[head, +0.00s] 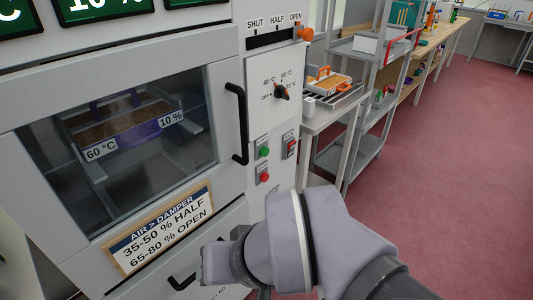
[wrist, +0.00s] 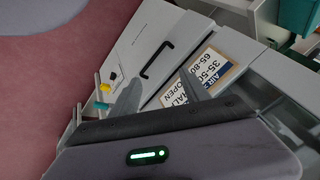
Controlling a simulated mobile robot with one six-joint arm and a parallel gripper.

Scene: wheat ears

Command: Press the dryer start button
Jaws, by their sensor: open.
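The dryer (head: 228,110) is a pale cabinet with a glass door (head: 125,140) that stands shut. On its right-hand panel, a round green button (head: 264,152) sits above a round red button (head: 264,177). A red switch (head: 291,148) is to their right. A dial with an orange mark (head: 281,93) is higher up. My arm reaches in front of the lower dryer in the head view, where the fingertips cannot be made out. My gripper (wrist: 160,90) is open and empty in the wrist view, its two grey fingers apart near the dryer's lower front. The buttons are not clear there.
A black door handle (head: 238,123) juts out left of the panel. An orange damper knob (head: 305,34) is by OPEN. A sign (head: 162,231) is below the window. Inside is a tray labelled 60 °C and 10 %. A shelf rack (head: 352,155) stands right; red floor (head: 450,190) is clear.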

